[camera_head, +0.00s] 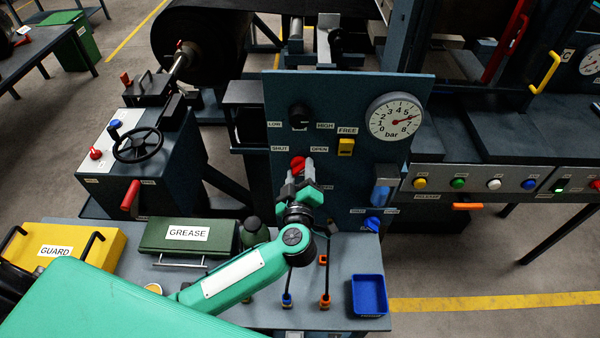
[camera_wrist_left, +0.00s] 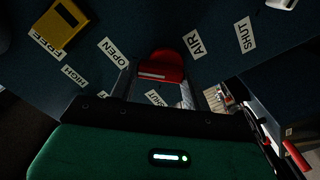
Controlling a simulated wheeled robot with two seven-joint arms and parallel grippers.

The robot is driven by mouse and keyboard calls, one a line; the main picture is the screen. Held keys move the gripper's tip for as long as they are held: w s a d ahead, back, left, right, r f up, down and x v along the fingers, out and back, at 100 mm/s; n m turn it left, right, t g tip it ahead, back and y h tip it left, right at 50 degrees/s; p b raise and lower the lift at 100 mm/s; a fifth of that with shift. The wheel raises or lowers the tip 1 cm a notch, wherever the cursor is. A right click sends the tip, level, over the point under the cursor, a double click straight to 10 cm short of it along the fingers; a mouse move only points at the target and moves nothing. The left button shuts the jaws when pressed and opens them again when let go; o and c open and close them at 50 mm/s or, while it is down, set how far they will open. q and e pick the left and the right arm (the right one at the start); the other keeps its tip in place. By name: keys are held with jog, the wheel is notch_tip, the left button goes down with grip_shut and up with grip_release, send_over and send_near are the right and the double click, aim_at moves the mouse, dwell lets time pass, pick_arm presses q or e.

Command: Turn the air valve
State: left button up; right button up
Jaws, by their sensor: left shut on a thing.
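The red air valve handle (camera_head: 298,163) is on the upright dark blue panel (camera_head: 345,95), below the SHUT (camera_head: 280,149) and OPEN (camera_head: 319,149) labels. My left gripper (camera_head: 303,172) reaches up to the panel and is shut on the handle, hiding part of it. In the left wrist view the red handle (camera_wrist_left: 162,66) sits between the two fingers, with the AIR (camera_wrist_left: 196,42) label beside it. The handle's exact angle is hard to tell. My right gripper is not in view.
A bar gauge (camera_head: 395,115) is at the panel's upper right, its needle toward the higher numbers. A black knob (camera_head: 300,115) and yellow switch (camera_head: 346,147) sit above the valve. A blue knob (camera_head: 373,223) is lower right. A blue tray (camera_head: 369,296) and green GREASE box (camera_head: 188,236) stand on the bench.

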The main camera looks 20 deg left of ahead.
pick_arm(q)
jog(key=shift+n, duration=0.3)
jog(key=shift+n+p, duration=0.3)
jog(key=shift+a+n+p, duration=0.1)
jog(key=shift+n+p, duration=0.25)
jog(key=shift+n, duration=0.85)
jog(key=n, duration=0.2)
jog(key=shift+s+f+n, duration=0.1)
jog(key=shift+n, duration=0.3)
jog(key=n, duration=0.2)
jog(key=shift+a+n, duration=0.15)
jog(key=shift+n, duration=0.25)
jog(key=n, duration=0.4)
jog(key=shift+a+f, duration=0.1)
jog(key=shift+f, duration=0.1)
jog(key=n+b, duration=0.1)
jog(key=n, duration=0.2)
jog(key=shift+f, duration=0.1)
jog(key=shift+a+n, duration=0.1)
jog(key=shift+n, duration=0.6)
